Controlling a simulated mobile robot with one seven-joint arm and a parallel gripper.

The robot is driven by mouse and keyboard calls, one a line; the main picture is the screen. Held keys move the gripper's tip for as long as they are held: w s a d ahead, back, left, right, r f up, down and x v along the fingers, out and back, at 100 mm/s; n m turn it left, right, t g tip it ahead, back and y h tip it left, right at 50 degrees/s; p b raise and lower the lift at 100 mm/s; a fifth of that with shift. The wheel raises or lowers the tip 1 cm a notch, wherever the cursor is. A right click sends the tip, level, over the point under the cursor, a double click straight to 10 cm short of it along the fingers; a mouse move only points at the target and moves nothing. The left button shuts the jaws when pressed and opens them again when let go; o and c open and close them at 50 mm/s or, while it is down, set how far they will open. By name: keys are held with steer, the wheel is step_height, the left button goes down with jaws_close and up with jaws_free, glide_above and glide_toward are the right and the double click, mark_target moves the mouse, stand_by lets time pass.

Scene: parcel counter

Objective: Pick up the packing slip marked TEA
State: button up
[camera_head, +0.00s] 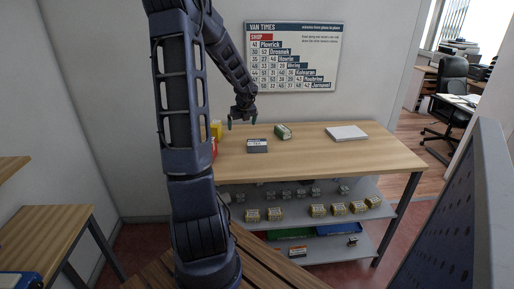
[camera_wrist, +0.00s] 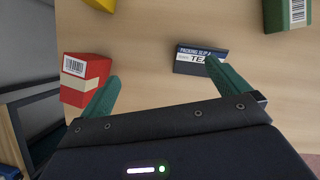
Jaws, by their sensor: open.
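The packing slip marked TEA (camera_head: 257,146) is a small dark and white piece on the wooden counter (camera_head: 310,154). In the wrist view the packing slip (camera_wrist: 200,62) shows its "PACKING SLIP" heading and "TEA", partly covered by the right finger. My gripper (camera_head: 242,121) is open and empty above the counter, behind the slip in the head view. In the wrist view the two green fingers of my gripper (camera_wrist: 150,82) are spread wide; the slip lies beyond the right finger, not centred between them.
A red box (camera_wrist: 85,82) with a barcode is close to the left finger. A yellow box (camera_head: 216,130) stands near it. A green box (camera_head: 283,131) lies right of the slip. A white pad (camera_head: 346,133) lies farther right. The counter's front middle is clear.

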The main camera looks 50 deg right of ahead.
steer(key=s+d+f+m, duration=0.3)
steer(key=s+d+m, duration=0.1)
steer(key=d, duration=0.2)
glide_above(257, 142)
steer(key=shift+g+h, duration=0.4)
steer(key=f, duration=0.5)
steer(key=shift+s+a+f, duration=0.15)
steer(key=shift+s+a, duration=0.1)
steer(key=shift+a, duration=0.15)
steer(key=f, duration=0.4)
steer(key=shift+w+d, duration=0.1)
steer(key=shift+d, duration=0.2)
steer(key=shift+w+d+f, duration=0.2)
steer(key=shift+w+f, duration=0.05)
steer(key=shift+f, duration=0.35)
steer(key=c, duration=0.7)
